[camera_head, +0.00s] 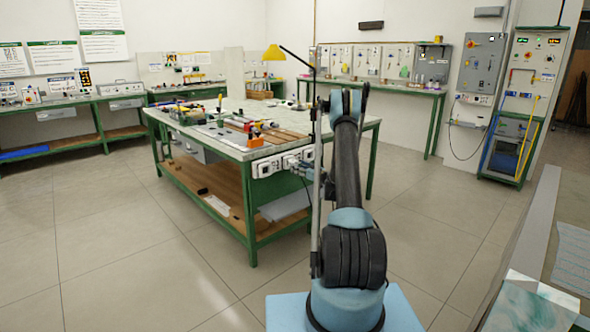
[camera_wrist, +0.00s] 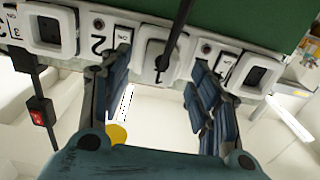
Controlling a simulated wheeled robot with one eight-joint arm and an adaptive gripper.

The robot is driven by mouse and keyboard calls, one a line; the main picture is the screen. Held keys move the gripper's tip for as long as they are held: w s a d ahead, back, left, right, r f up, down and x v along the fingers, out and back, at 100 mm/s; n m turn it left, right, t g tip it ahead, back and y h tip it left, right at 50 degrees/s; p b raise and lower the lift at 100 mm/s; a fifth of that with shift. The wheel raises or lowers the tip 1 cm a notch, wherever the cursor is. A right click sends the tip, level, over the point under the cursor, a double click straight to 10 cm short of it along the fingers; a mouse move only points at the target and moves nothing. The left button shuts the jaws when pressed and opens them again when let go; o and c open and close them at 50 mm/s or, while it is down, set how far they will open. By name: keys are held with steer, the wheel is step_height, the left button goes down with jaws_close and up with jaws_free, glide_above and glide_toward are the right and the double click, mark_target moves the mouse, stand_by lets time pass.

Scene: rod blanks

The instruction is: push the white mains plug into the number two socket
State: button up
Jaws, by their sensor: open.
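The white mains plug (camera_wrist: 152,52) is at the middle socket of the row in the wrist view, with its black cable (camera_wrist: 180,22) running up across it. I cannot tell how deep the plug sits. The label with a 2 (camera_wrist: 98,43) is just left of this socket and the label with a 1 (camera_wrist: 226,66) is to its right. My gripper (camera_wrist: 157,64) is open, its dark ribbed fingers on either side of the plug, with visible gaps. In the head view the sockets (camera_head: 263,168) line the workbench's edge, and my arm partly hides that end.
Empty-looking sockets stand left (camera_wrist: 50,30) and right (camera_wrist: 252,73) of the plug. A black adapter with a red switch (camera_wrist: 38,116) hangs at the left. The green-framed workbench (camera_head: 250,230) carries tools and parts. The floor (camera_head: 110,250) around it is clear.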

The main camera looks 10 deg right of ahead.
steer(key=v, duration=0.7)
steer(key=shift+s+d, duration=0.2)
steer(key=s+a+r+g, duration=0.4)
steer(key=s+a+r, duration=0.45)
steer(key=r, duration=0.35)
steer(key=s+a+r+m+g+h, duration=0.1)
steer(key=s+a+r+g+h, duration=0.15)
steer(key=s, duration=0.65)
steer(key=s+a+r+m+g+h, duration=0.15)
steer(key=s+r, duration=0.25)
steer(key=s, duration=0.5)
steer(key=s+d+f+m+g+h, duration=0.1)
steer(key=s+f+g+h, duration=0.15)
steer(key=s, duration=1.75)
steer(key=s+d+f+m+g+h, duration=0.1)
steer(key=s+d+f+h, duration=0.1)
steer(key=s, duration=0.7)
steer(key=s+d+f+m+g+h, duration=0.1)
steer(key=s+d+f, duration=0.3)
steer(key=s, duration=0.5)
steer(key=shift+s+d+f+m+h, duration=0.25)
steer(key=shift+d+m+h, duration=0.3)
steer(key=shift+m, duration=0.2)
